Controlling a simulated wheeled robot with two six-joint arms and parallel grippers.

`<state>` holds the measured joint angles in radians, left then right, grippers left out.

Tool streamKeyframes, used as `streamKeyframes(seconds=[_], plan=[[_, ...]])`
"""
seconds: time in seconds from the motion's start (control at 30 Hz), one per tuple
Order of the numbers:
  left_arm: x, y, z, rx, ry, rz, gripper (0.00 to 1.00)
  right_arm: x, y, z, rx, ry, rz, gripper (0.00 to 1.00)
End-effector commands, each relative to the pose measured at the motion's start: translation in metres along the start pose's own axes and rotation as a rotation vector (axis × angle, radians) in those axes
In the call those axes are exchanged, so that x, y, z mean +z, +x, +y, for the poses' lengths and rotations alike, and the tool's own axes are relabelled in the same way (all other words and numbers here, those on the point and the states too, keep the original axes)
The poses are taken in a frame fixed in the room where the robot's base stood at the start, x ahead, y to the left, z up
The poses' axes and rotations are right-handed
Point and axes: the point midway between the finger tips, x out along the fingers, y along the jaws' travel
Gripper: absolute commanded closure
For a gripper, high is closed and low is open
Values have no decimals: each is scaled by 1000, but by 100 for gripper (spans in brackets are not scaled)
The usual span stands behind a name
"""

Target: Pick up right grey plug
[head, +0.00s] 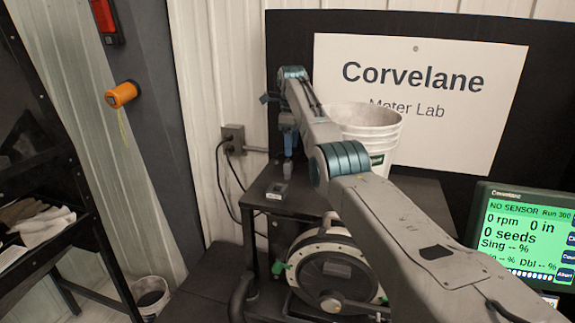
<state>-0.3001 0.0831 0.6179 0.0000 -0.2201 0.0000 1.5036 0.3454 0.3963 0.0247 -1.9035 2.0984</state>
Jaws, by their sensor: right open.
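My right arm reaches in from the lower right, and its gripper (288,168) points down over the left part of the small black table (309,204). The gripper is open; its fingers are small and dark here, and the gap between them is hard to make out. A small dark grey piece (276,190), possibly a grey plug, lies on the table just below and left of the fingertips. I cannot tell whether the fingers touch it. A second plug is not clearly visible; my arm hides much of the table. My left gripper is not in view.
A white bucket (378,128) stands behind my right arm. A round seed meter (331,269) sits lower in front. A wall outlet (233,138) with dark cords is at the left. A green-screen monitor (527,232) stands at the right.

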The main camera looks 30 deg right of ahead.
Motion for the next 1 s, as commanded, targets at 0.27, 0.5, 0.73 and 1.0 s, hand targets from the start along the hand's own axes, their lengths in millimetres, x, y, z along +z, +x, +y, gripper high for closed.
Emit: streamKeyframes(seconds=[0.27,0.5,0.73,1.0], plan=[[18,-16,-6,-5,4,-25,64,0,34,0,0,1,2,45],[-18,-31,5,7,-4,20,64,2,47,-1,3,0,3,45],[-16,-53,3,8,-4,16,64,6,77,-2,4,0,4,45],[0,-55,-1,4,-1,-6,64,6,91,-2,0,0,1,45]])
